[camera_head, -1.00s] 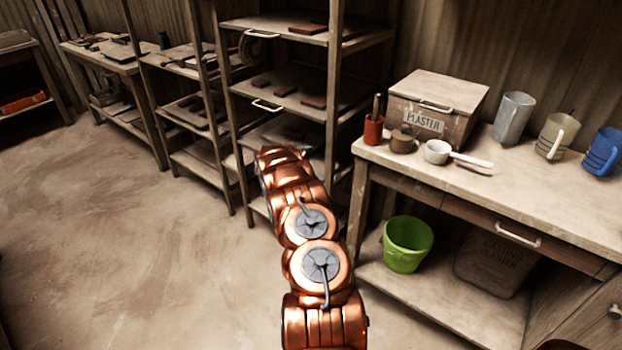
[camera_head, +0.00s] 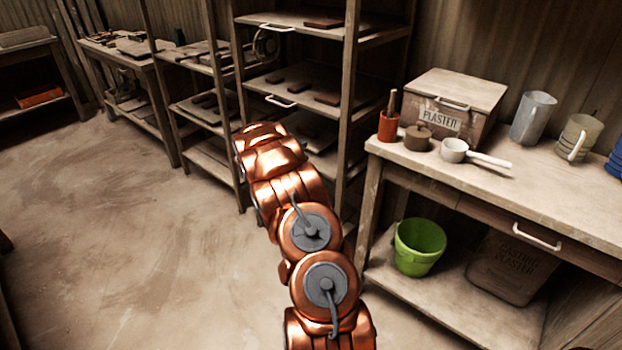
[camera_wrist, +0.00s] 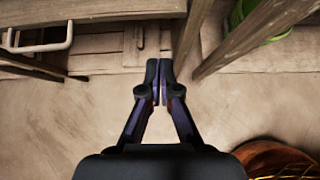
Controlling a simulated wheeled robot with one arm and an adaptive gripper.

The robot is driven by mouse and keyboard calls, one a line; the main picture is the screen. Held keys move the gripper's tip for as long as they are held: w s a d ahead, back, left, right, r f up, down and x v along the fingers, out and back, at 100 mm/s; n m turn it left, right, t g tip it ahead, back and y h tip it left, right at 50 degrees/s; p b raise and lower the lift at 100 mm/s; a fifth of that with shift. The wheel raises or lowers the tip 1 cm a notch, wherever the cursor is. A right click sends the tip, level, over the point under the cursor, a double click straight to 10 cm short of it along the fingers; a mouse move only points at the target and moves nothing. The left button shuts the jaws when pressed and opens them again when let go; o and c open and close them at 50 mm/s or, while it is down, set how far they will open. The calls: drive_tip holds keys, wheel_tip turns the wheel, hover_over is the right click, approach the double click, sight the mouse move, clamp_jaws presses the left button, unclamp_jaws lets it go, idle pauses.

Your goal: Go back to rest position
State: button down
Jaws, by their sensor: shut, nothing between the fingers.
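My gripper (camera_wrist: 159,78) shows in the wrist view with its two dark fingers together and nothing between them. It is over bare floor, pointing toward the foot of wooden furniture. In the head view my copper arm reaches forward in front of the shelf rack (camera_head: 352,110), and its far end hides the gripper there. How far the fingers are from the wooden posts is hard to tell.
The workbench (camera_head: 572,215) at right bears a plaster box (camera_head: 462,97), a white ladle (camera_head: 455,150), small pots and jugs (camera_head: 533,118). A green bucket (camera_head: 420,246) and a plaster sack (camera_head: 512,268) are on its lower shelf. Open floor (camera_head: 120,240) lies at left.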

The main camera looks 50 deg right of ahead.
drive_tip(key=shift+v, duration=1.15)
drive_tip(key=s+a+r+m+y, duration=0.1)
drive_tip(key=s+a+r+m, duration=0.3)
drive_tip(key=a, duration=0.3)
drive_tip(key=s+a+r+m+g+y, duration=0.1)
drive_tip(key=s+a+r+m, duration=0.2)
drive_tip(key=a+r, duration=0.35)
drive_tip(key=s+a+r+m+y, duration=0.1)
drive_tip(key=s+a+r+m, duration=0.25)
drive_tip(key=a, duration=0.55)
drive_tip(key=s+a+r+m+g+y, duration=0.1)
drive_tip(key=s+a+m+y, duration=0.2)
drive_tip(key=s+a, duration=1.15)
drive_tip(key=s+a+r+m+y, duration=0.1)
drive_tip(key=s+a+m+y, duration=0.3)
drive_tip(key=s+a, duration=1)
drive_tip(key=w+a+r+p, duration=0.1)
drive_tip(key=w+r+p, duration=0.1)
drive_tip(key=r+p, duration=0.4)
drive_tip(key=w+a+r+p, duration=0.1)
drive_tip(key=a+r+p, duration=0.1)
drive_tip(key=r+p, duration=0.4)
drive_tip(key=shift+w+r+t+p, duration=0.3)
drive_tip(key=shift+w+r, duration=0.05)
drive_tip(key=shift+r, duration=0.4)
